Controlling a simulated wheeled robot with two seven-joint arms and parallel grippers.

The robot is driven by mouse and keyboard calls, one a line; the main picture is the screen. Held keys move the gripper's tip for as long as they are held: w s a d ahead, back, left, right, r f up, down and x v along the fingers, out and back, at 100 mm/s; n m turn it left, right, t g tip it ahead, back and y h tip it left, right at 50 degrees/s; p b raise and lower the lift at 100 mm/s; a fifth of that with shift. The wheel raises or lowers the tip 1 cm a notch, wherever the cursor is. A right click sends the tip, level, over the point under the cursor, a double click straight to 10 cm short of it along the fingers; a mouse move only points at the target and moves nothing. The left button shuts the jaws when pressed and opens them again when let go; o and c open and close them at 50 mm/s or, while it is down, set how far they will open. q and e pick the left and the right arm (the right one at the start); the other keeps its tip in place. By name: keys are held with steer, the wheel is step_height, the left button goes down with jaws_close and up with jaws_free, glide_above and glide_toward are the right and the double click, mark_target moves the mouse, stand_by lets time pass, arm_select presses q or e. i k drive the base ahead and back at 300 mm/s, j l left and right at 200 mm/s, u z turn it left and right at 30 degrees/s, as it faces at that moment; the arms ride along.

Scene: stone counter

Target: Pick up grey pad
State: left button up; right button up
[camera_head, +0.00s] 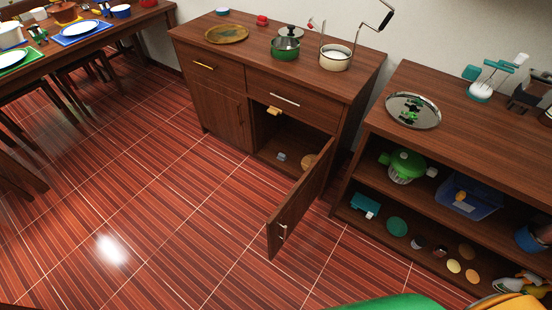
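No clearly identifiable grey pad shows. A small grey-blue item (281,156) lies on the floor of the open cabinet (262,125), but it is too small to tell what it is. A dark greyish round piece (417,242) lies on the bottom shelf of the right-hand unit, among several other round pieces. Neither of my grippers is in view.
The cabinet door (300,205) stands open into the room. A tan round item (310,161) lies inside the cabinet. The shelf unit (470,100) stands at the right. A green object (390,302) fills part of the bottom edge. The tiled floor (150,220) is clear at left and centre.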

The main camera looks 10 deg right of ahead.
mark_target(281, 157)
steer(key=i+j+z, duration=0.1)
steer(key=j, duration=0.25)
steer(key=i+j+z, duration=0.1)
steer(key=i+j, duration=0.2)
steer(key=i+j+z, duration=0.15)
steer(key=j, duration=0.3)
steer(key=i+j+z, duration=0.1)
steer(key=i+j, duration=0.15)
steer(key=j, duration=0.15)
